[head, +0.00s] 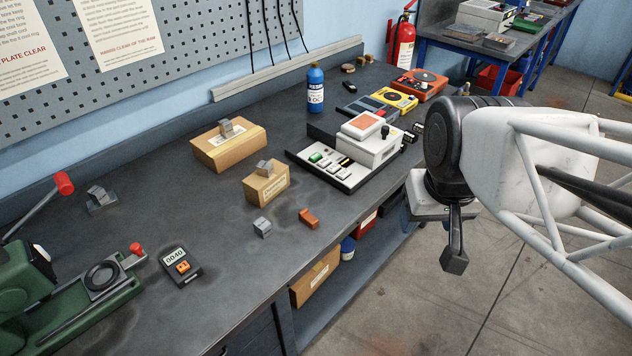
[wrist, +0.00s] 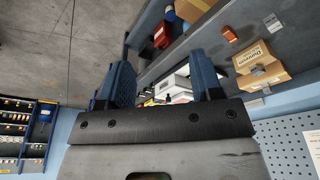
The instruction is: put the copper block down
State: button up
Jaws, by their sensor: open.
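The copper block (head: 309,218) lies on the dark bench top (head: 225,235) near its front edge, apart from my gripper. It also shows in the wrist view (wrist: 229,33) at the upper right. My gripper (head: 455,258) hangs to the right of the bench edge, over the floor, in the head view. In the wrist view the two blue fingers of my gripper (wrist: 164,75) are spread apart, with nothing held between them. In the head view only part of the gripper shows.
A grey block (head: 262,227) sits left of the copper one. Cardboard boxes (head: 267,187) and (head: 230,150) carry grey blocks. A white device on a panel (head: 332,172) stands to the right. A meter (head: 181,266) and green press (head: 60,315) are at left. Bare bench lies between.

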jog(key=w+a+f+n+g, duration=0.1)
jog(key=w+a+f+n, duration=0.2)
jog(key=w, duration=0.4)
jog(key=w+a+f+n, duration=0.2)
jog(key=w+a+f, duration=0.1)
jog(key=w+a, duration=0.35)
jog(key=n+g, duration=0.2)
jog(key=n, duration=0.2)
send_over(307, 215)
jog(key=f, duration=0.8)
jog(key=shift+s+d+f, duration=0.15)
jog(key=shift+d+f, duration=0.1)
jog(key=shift+f, duration=0.15)
jog(key=shift+a+f, duration=0.25)
jog(key=shift+f, duration=1.3)
jog(key=shift+f, duration=2.6)
